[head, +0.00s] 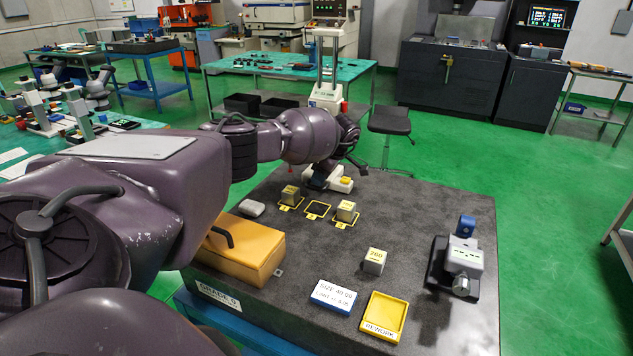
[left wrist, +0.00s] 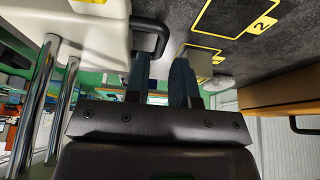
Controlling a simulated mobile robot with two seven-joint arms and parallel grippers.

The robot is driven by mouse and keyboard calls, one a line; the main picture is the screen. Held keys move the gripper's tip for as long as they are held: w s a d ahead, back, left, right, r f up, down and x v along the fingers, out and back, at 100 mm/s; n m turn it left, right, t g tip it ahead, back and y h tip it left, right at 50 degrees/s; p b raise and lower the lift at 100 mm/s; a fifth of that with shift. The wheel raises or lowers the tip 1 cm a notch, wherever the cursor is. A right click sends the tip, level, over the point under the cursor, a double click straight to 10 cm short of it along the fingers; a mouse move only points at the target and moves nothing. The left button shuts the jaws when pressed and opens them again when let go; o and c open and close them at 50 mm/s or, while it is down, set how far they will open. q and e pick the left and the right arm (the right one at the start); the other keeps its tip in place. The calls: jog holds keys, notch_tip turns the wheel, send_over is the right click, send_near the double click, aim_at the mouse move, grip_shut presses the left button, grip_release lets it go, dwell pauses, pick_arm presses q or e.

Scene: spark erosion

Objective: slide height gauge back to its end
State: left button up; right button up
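A black looped handle (left wrist: 152,27) sticks out from the body. My left gripper (left wrist: 160,75) is open, its two fingers pointing at the handle, whose outer bar lines up with the gap between them. I cannot tell whether they touch it. My right gripper is not in view.
The granite plate (head: 420,213) holds blocks (head: 346,211) in yellow-outlined slots, an empty middle slot, a yellow case (head: 240,252), a block marked 260 (head: 375,261), a size sign (head: 334,296), a yellow rework tray (head: 384,317) and a grey fixture (head: 463,262).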

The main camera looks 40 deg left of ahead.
pick_arm(q)
jog(key=shift+x, duration=1.55)
grip_shut()
